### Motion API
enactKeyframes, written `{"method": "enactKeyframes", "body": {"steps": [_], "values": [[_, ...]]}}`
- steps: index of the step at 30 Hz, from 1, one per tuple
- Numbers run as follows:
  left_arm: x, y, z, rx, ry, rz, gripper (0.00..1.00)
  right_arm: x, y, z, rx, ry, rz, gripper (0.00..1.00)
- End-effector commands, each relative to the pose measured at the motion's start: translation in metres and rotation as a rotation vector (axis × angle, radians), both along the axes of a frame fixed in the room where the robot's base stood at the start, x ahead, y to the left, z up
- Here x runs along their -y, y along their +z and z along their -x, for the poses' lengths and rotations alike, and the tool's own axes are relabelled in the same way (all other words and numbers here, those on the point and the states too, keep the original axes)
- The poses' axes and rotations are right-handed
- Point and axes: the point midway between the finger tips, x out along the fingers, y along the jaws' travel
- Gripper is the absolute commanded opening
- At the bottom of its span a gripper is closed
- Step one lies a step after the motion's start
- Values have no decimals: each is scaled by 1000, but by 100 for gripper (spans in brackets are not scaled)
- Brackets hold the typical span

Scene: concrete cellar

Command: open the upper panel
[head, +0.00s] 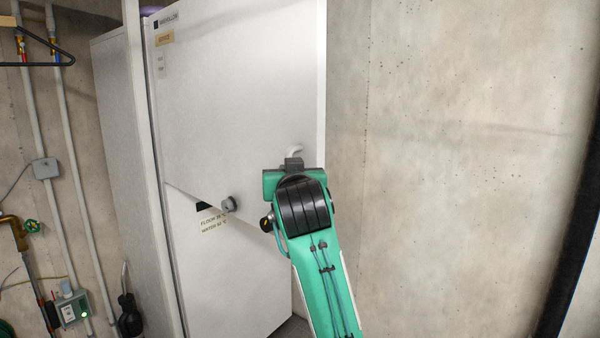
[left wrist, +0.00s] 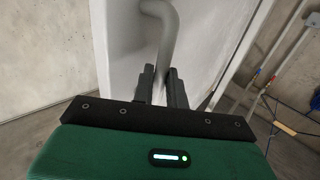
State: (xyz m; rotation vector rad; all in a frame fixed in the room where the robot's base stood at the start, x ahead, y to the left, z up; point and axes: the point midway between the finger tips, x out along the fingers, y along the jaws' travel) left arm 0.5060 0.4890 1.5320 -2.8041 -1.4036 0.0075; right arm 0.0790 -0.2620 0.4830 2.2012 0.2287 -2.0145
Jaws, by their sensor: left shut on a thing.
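The upper panel (head: 235,95) is a large white door on the tall cabinet in the head view. Its bottom edge slants across the lower front, so it appears to stand ajar, swung out on its right side. Its pale curved handle (head: 294,150) is near the right edge. My left gripper (head: 293,164) is at this handle. In the left wrist view, the two dark fingers (left wrist: 161,82) are shut on the lower part of the grey bent handle (left wrist: 167,35); the panel (left wrist: 125,45) is behind it. My right gripper is in neither view.
The white lower front (head: 215,265) carries a label; a grey knob (head: 228,204) shows near the slanted edge. A bare concrete wall (head: 450,120) stands to the right. Pipes (head: 60,150) and a small box with a green light (head: 73,309) are at the left.

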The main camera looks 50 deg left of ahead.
Motion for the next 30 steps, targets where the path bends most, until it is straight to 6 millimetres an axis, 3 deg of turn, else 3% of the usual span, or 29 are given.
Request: {"method": "enactKeyframes", "body": {"steps": [1, 14, 15, 17, 30], "values": [[-4, 7, 5, 15, 13, -10, 0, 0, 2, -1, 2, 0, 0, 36], [-5, 6, 6, 14, 11, -10, 0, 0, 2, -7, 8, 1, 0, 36], [-5, 6, 5, 14, 11, -10, 22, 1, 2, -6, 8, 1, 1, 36], [-5, 6, 5, 13, 9, -9, 34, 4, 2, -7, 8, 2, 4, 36], [-2, 2, 3, 6, 1, -4, 36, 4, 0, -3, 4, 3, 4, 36]]}}
